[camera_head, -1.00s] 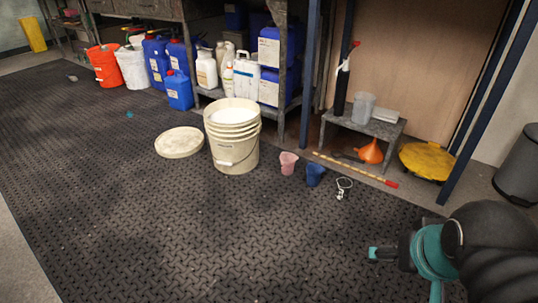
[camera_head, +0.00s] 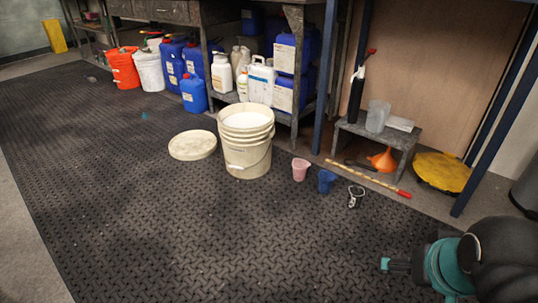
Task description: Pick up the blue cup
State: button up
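The blue cup (camera_head: 326,181) stands on the dark patterned floor mat, right of a pink cup (camera_head: 300,169) and left of a small metal ring-like item (camera_head: 356,195). My arm shows at the lower right, black and teal. Its end, where my gripper (camera_head: 394,265) is, points left, in front of and to the right of the blue cup in the picture, well apart from it. The fingers are too small and dark to tell whether they are open or shut.
Behind are a low grey stool (camera_head: 402,139), an orange funnel (camera_head: 384,160) and a red-ended stick (camera_head: 368,179). A blue post (camera_head: 494,110) rises at right. The mat (camera_head: 170,230) in front is clear.

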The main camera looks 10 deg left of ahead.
aim_at(326, 177)
jog(key=u, duration=0.45)
jog(key=i, duration=0.6)
jog(key=u, duration=0.6)
jog(key=i, duration=1.15)
jog(key=z, duration=0.25)
